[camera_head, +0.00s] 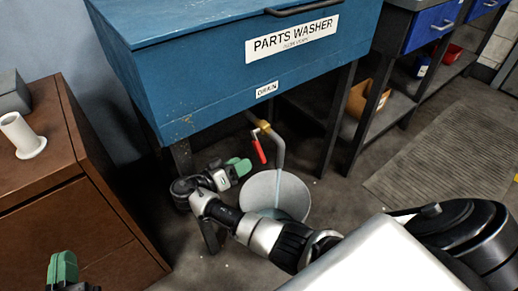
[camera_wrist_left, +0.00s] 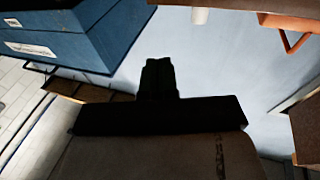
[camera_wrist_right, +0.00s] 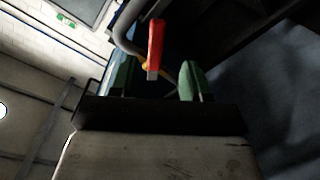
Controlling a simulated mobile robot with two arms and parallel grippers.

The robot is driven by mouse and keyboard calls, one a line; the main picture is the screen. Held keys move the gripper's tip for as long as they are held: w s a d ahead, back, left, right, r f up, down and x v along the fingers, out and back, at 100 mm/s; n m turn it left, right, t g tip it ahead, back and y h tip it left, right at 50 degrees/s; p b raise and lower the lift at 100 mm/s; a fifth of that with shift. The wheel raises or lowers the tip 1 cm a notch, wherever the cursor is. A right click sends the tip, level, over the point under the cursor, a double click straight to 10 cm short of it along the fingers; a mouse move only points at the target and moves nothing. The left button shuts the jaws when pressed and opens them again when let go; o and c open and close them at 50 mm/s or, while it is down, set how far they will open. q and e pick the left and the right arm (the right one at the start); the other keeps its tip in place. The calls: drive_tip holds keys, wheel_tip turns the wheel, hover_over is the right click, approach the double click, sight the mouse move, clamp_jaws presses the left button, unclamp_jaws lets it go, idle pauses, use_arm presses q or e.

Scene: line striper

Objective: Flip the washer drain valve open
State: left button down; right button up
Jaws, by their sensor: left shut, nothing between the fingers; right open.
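The blue parts washer (camera_head: 190,75) has a drain pipe (camera_head: 279,150) with a brass valve body (camera_head: 264,126) and a red lever (camera_head: 259,148). The lever hangs downward, slightly slanted. A pale blue stream (camera_head: 277,190) runs below the pipe's end into a bucket (camera_head: 262,187). My right gripper (camera_head: 240,167) is open, just below and left of the lever. In the right wrist view, the lever (camera_wrist_right: 156,48) shows between the two green fingers; no contact is visible. My left gripper (camera_head: 62,268) is shut and empty at the bottom left; its dark fingers show in the left wrist view (camera_wrist_left: 158,78).
A brown cabinet (camera_head: 100,205) with a white cylindrical object (camera_head: 22,137) on top stands at left. The washer's legs (camera_head: 337,118) flank the drain area. A bench with blue drawers (camera_head: 434,25) stands at right. A ribbed mat (camera_head: 440,155) lies on open floor at right.

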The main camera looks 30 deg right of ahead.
sight(257, 153)
drive_tip(key=shift+w+d+r+g, duration=0.15)
drive_tip(key=shift+d+r+g, duration=0.15)
drive_tip(key=shift+d+r, duration=0.1)
drive_tip(key=d, duration=0.5)
drive_tip(key=shift+w+d+f, duration=0.1)
drive_tip(key=shift+w, duration=0.05)
drive_tip(key=shift+w+d+b, duration=0.1)
drive_tip(key=shift+d+b, duration=0.2)
drive_tip(key=shift+d, duration=0.45)
use_arm(q)
wheel_tip(257, 153, up, 2)
drive_tip(key=shift+s+d+t, duration=0.1)
drive_tip(key=shift+s+t, duration=0.05)
drive_tip(key=shift+t, duration=0.65)
use_arm(e)
clamp_jaws()
